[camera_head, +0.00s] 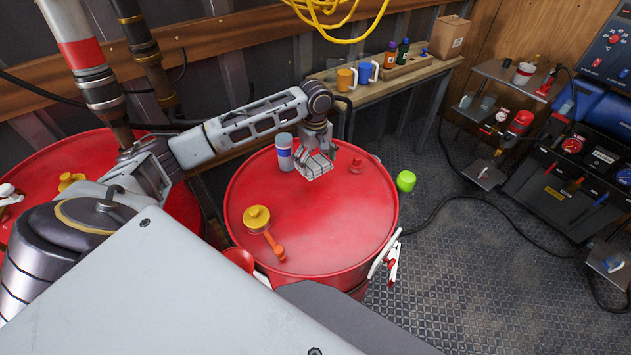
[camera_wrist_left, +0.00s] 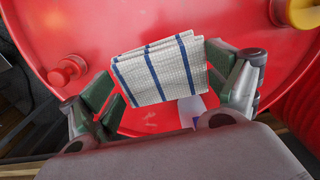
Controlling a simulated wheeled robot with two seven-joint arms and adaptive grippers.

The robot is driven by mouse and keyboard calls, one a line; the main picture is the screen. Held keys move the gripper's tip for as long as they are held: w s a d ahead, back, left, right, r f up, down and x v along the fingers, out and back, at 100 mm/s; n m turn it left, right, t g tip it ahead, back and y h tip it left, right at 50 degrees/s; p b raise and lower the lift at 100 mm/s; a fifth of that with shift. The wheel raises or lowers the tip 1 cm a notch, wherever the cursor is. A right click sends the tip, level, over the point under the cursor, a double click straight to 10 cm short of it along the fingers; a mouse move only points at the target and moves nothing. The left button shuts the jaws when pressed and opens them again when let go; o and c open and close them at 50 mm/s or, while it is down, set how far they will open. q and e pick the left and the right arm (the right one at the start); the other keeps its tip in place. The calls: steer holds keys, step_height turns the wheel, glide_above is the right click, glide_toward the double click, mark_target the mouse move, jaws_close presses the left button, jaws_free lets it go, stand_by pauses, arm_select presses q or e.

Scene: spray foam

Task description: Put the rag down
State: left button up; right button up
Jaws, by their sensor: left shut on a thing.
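A folded white rag with blue stripes (camera_wrist_left: 160,68) is between the green-padded fingers of my left gripper (camera_wrist_left: 168,85) in the left wrist view. The gripper is shut on it. In the head view my left gripper (camera_head: 318,150) points down over the far part of the red drum's top (camera_head: 330,225), with the rag (camera_head: 316,166) at its fingertips. I cannot tell whether the rag touches the drum top. A white and blue can (camera_head: 285,152) stands just left of the gripper. My right gripper is not in view.
A yellow cap with an orange handle (camera_head: 257,220) and a small red plug (camera_head: 356,164) are on the drum top. A green object (camera_head: 405,181) is on the floor. A wooden bench (camera_head: 395,82) holds mugs and bottles. The drum's front and right top is clear.

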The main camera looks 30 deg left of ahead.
mark_target(315, 163)
arm_select(q)
steer(key=shift+f, duration=1.85)
steer(key=shift+f, duration=0.1)
step_height(315, 163, down, 2)
steer(key=shift+f, duration=0.25)
steer(key=shift+f+p, duration=0.1)
steer(key=shift+p, duration=0.45)
steer(key=shift+f+p, duration=0.45)
steer(key=shift+p, duration=0.05)
steer(key=shift+f, duration=0.35)
steer(key=shift+f, duration=0.1)
steer(key=o, duration=0.7)
